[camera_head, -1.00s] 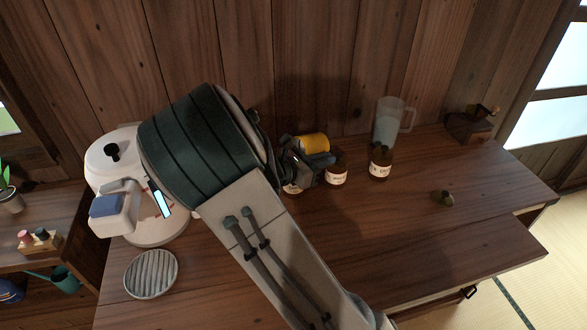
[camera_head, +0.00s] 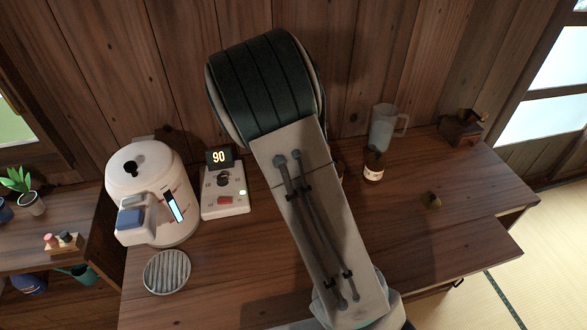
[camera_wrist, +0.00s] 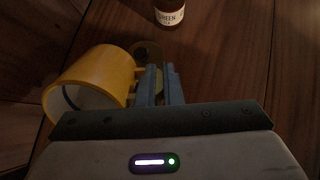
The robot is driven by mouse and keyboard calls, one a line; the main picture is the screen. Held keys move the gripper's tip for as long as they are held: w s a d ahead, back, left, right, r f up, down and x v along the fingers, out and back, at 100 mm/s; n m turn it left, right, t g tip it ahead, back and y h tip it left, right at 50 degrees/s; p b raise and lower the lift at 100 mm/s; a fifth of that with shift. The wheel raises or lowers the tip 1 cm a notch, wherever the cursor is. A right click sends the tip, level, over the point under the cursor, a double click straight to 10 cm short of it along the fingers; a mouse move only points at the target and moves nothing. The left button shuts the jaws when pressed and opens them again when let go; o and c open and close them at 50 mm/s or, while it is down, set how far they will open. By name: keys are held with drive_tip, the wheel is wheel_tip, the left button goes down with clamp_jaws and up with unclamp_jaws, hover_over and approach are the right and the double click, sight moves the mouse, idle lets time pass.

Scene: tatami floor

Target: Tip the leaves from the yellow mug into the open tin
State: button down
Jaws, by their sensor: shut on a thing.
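The yellow mug (camera_wrist: 100,78) shows at the left of the wrist view, lying sideways with its mouth toward the lower left. Part of its pale inside shows; I cannot make out leaves in it. My gripper (camera_wrist: 160,82) is shut on the mug's handle, at the mug's right side. A dull, round brownish thing (camera_wrist: 148,54) shows partly behind the mug and fingers; I cannot tell if it is the open tin. In the head view my arm hides the mug and the gripper.
A brown jar labelled "GREEN" (camera_wrist: 169,12) stands beyond the fingers. The head view shows a labelled brown jar (camera_head: 373,167), a clear jug (camera_head: 387,128), a small olive object (camera_head: 433,201), a white kettle-like machine (camera_head: 150,190) and a control box reading 90 (camera_head: 225,192). The counter's front right is clear.

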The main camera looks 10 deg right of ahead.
drive_tip(key=shift+d+r+y+p, duration=0.25)
drive_tip(key=shift+r+y+p, duration=0.45)
drive_tip(key=shift+p, duration=1.4)
drive_tip(key=shift+g+p, duration=0.3)
drive_tip(key=shift+p, duration=0.2)
drive_tip(key=shift+w+d+y+p, duration=0.1)
drive_tip(key=shift+y+p, duration=0.2)
drive_tip(key=shift+p, duration=0.1)
drive_tip(key=shift+w+d+r+g+y+p, duration=0.1)
drive_tip(key=shift+w+d+g+y+p, duration=0.15)
drive_tip(key=shift+d+y+p, duration=0.55)
drive_tip(key=shift+w+d+f+g+y+p, duration=0.1)
drive_tip(key=shift+w+d+g+y+p, duration=0.1)
drive_tip(key=shift+d+g+y+p, duration=0.4)
drive_tip(key=shift+w+d+r+g+y+p, duration=0.1)
drive_tip(key=shift+w+d+y+p, duration=0.1)
drive_tip(key=shift+d+y+p, duration=0.55)
drive_tip(key=shift+w+d+r+g+y, duration=0.1)
drive_tip(key=shift+r+g+y, duration=0.1)
drive_tip(key=shift+y, duration=0.4)
drive_tip(key=shift+w+d+r+g+y, duration=0.1)
drive_tip(key=shift+r+y, duration=0.05)
drive_tip(key=shift+y, duration=0.4)
